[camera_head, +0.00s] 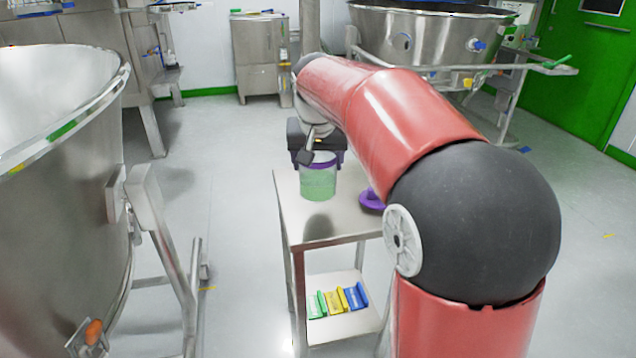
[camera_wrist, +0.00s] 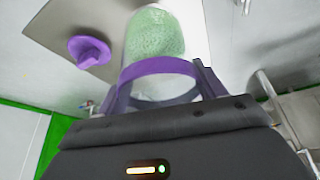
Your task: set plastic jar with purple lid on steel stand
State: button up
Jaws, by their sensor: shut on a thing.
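In the wrist view, the fingers of my gripper (camera_wrist: 163,88) lie on both sides of the purple band, and the jar (camera_wrist: 154,38) points away from the camera. The steel stand (camera_head: 310,238) is a small table with a flat top. The jar is upright over its top; a dark reflection below it suggests a small gap.
A purple funnel-like object (camera_head: 371,201) stands on the stand's top, right of the jar, partly behind my arm. Green, yellow and blue items (camera_head: 338,300) lie on the lower shelf. A large steel vessel (camera_head: 62,200) stands at left. The stand's front top is clear.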

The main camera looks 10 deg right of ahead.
jog(key=shift+f+b, duration=0.3)
jog(key=shift+f, duration=2.1)
jog(key=shift+f, duration=0.1)
jog(key=o, duration=1.1)
jog(key=shift+c, duration=0.2)
jog(key=p+v, duration=0.1)
jog(key=v, duration=1.1)
jog(key=s+f+n, duration=0.1)
jog(key=s+f, duration=0.3)
jog(key=s, duration=0.4)
jog(key=s+d+f, duration=0.1)
jog(key=s+f, duration=0.4)
jog(key=s, duration=0.3)
jog(key=s+f+n+t+y, duration=0.1)
jog(key=s+f, duration=0.3)
jog(key=s, duration=0.4)
jog(key=shift+s+d+f+n, duration=0.2)
jog(key=shift+s+d+n, duration=0.1)
jog(key=shift+s, duration=0.1)
